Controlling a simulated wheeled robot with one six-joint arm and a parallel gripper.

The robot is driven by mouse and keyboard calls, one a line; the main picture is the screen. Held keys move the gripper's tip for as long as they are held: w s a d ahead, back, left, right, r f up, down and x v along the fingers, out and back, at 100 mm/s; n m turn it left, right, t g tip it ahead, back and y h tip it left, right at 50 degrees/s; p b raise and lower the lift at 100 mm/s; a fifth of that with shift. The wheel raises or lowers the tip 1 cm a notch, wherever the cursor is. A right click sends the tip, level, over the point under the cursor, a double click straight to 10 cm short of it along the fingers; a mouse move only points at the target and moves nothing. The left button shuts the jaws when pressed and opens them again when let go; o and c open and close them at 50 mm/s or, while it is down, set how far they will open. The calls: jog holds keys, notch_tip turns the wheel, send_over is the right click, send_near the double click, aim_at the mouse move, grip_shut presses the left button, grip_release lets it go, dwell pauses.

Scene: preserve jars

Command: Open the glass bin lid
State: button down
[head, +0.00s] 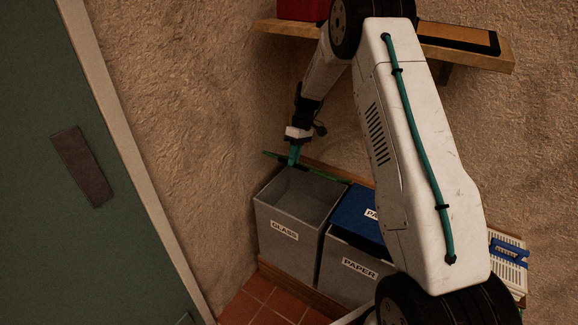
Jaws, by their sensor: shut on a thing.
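The grey glass bin (284,237), labelled GLASS, stands against the wall and its top is open. I can see down into it, and its inside looks empty. Its green lid (325,175) shows as a thin strip along the bin's back edge, swung up and seen nearly edge-on. My gripper (293,158) is at the back of the bin, with its teal fingers shut on the green lid. The exact spot of the grip is too small to make out.
The paper bin (345,270) with a blue lid (357,213) stands close on the right, partly behind my arm. A wooden shelf (286,28) hangs above. A white rack with blue items (508,257) is at right. A green door (75,240) is at left.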

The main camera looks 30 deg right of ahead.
jog(key=shift+w+d+f, duration=0.1)
jog(key=shift+d, duration=0.45)
jog(key=c, duration=1.4)
grip_release()
jog(key=shift+d+f, duration=0.1)
jog(key=shift+d, duration=0.1)
jog(key=shift+a, duration=0.35)
jog(key=shift+a, duration=0.1)
